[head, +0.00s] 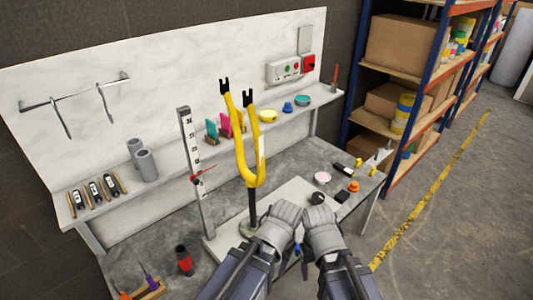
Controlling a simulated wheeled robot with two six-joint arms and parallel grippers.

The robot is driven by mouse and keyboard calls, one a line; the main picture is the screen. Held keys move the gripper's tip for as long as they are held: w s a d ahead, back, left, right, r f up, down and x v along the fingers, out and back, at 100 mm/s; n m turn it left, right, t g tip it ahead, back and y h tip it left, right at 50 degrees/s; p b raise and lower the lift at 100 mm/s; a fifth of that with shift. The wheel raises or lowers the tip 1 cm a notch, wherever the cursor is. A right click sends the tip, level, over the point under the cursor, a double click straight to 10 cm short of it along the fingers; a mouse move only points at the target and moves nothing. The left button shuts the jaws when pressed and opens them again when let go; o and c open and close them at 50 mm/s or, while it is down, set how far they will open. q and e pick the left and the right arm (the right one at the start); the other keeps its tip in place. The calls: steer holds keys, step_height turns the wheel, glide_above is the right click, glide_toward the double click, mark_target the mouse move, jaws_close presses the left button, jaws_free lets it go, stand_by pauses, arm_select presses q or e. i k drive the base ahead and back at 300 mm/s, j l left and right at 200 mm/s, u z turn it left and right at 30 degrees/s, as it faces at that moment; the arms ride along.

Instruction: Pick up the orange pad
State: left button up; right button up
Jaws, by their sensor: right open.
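A small orange piece (353,187), which looks like the orange pad, lies on the right part of the grey workbench (155,250), beside a dark block. It is too small to make out its exact shape. My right gripper (319,212) is open, low in the middle of the view, to the left of and nearer than the orange piece and apart from it. My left gripper (290,212) is close beside it, by the foot of the yellow forked stand; its fingers are hard to make out, so I cannot tell its state.
The yellow forked stand (249,150) rises from a pale board. A pink disc (322,178), a black round piece (318,198) and small yellow pieces lie near the orange one. A red-and-black bottle (184,261) stands left. Shelving (405,75) stands right, with open floor before it.

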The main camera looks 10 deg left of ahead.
mark_target(353, 188)
steer(key=u, duration=0.4)
steer(key=i+l+u, duration=0.15)
steer(key=l+u, duration=1.1)
steer(key=l, duration=1.85)
steer(key=k+l, duration=0.1)
steer(key=l, duration=1.05)
